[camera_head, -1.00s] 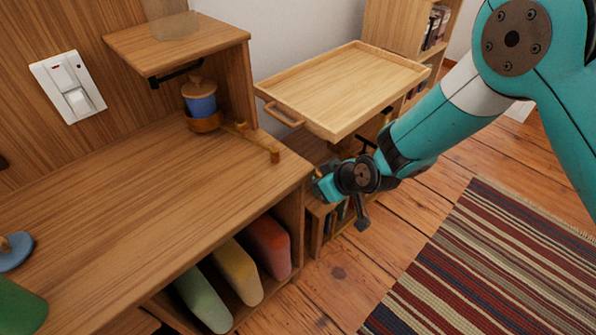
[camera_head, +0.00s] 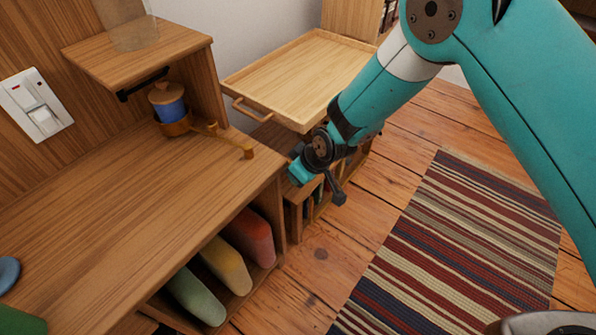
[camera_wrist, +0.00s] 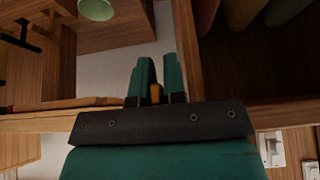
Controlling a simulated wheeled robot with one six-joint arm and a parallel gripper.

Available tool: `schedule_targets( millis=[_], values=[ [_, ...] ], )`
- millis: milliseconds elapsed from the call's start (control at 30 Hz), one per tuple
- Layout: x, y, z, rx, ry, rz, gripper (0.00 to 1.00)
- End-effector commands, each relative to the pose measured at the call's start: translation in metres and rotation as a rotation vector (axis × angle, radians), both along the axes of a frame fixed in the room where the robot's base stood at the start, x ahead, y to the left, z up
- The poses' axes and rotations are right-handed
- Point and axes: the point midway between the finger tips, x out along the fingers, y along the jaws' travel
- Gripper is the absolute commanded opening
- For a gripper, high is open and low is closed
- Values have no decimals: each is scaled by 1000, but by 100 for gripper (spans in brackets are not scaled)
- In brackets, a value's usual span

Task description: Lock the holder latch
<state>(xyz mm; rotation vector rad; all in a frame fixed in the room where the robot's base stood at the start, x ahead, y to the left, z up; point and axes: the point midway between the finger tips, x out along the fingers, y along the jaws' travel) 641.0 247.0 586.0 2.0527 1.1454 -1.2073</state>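The holder (camera_head: 176,128) is a brown wooden ring on the desk, under the small shelf. A blue jar (camera_head: 170,108) with a wooden lid stands in it. A wooden lever (camera_head: 225,139), which looks like the latch, extends right from the holder and ends in an upright peg (camera_head: 248,152) near the desk's right edge. My gripper (camera_head: 296,172) is right of the peg, apart from it, beyond the desk edge. In the wrist view my gripper's teal fingers (camera_wrist: 157,76) stand apart. A small orange-brown piece (camera_wrist: 156,93) shows between them; it may be the peg farther off.
The desk top (camera_head: 130,195) is mostly clear. A wooden tray (camera_head: 300,75) is behind my gripper. The small shelf (camera_head: 140,50) overhangs the holder. Coloured books (camera_head: 225,268) stand below the desk top. A light switch (camera_head: 36,105) is on the wall.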

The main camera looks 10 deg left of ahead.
Motion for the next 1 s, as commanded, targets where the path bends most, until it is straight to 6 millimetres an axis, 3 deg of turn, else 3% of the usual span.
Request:
schedule_targets(
  millis=[300,433,1000],
  values=[
    [0,0,1,0,0,0,20],
    [-2,-4,10,1,-1,0,20],
    [-36,-58,126,2,-2,0,20]
  ],
)
